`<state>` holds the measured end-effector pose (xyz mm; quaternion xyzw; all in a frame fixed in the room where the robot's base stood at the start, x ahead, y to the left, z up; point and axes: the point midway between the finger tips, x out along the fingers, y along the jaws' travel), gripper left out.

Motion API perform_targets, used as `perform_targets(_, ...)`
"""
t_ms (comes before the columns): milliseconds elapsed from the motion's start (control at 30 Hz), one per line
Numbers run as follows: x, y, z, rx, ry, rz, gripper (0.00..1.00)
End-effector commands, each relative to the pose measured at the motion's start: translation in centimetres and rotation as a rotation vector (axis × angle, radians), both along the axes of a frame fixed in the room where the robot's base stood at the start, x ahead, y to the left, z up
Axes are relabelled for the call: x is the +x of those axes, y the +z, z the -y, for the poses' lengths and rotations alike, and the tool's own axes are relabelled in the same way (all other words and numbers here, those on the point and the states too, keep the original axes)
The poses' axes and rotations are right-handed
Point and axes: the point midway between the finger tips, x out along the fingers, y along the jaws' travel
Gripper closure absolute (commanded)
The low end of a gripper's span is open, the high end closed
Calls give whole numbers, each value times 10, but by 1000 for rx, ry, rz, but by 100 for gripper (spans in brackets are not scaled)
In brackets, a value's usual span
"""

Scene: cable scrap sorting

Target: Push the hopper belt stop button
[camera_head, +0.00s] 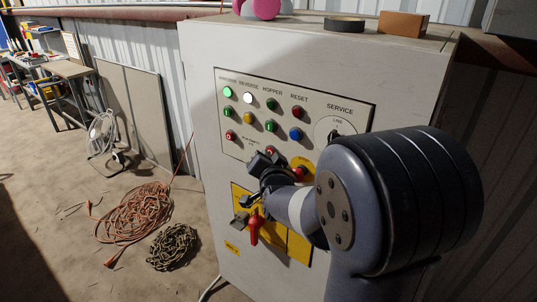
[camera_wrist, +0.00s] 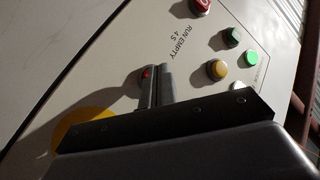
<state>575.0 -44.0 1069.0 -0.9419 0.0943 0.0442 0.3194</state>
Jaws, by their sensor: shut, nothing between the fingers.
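The hopper belt stop button (camera_head: 270,152) is the red one at the bottom of the HOPPER column on the grey cabinet's white panel. In the wrist view only a small red part of it (camera_wrist: 147,72) shows at my fingertips; the fingers hide the rest. My gripper (camera_head: 262,162) is shut and empty, in front of the panel at this button. In the wrist view its two fingers (camera_wrist: 155,70) lie together, tips over the button's edge. I cannot tell whether they touch it.
Another red button (camera_head: 230,135) is left of the RUN EMPTY label. A yellow-backed emergency stop (camera_head: 303,168) sits close right of my gripper. A red handle (camera_head: 254,228) and padlock (camera_head: 240,219) are below. Orange cable (camera_head: 135,217) and a chain (camera_head: 173,247) lie on the floor.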

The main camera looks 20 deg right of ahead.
Motion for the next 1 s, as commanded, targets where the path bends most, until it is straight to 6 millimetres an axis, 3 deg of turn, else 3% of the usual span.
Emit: perform_targets(1000, -13, 0, -17, 2, 1, 1, 100)
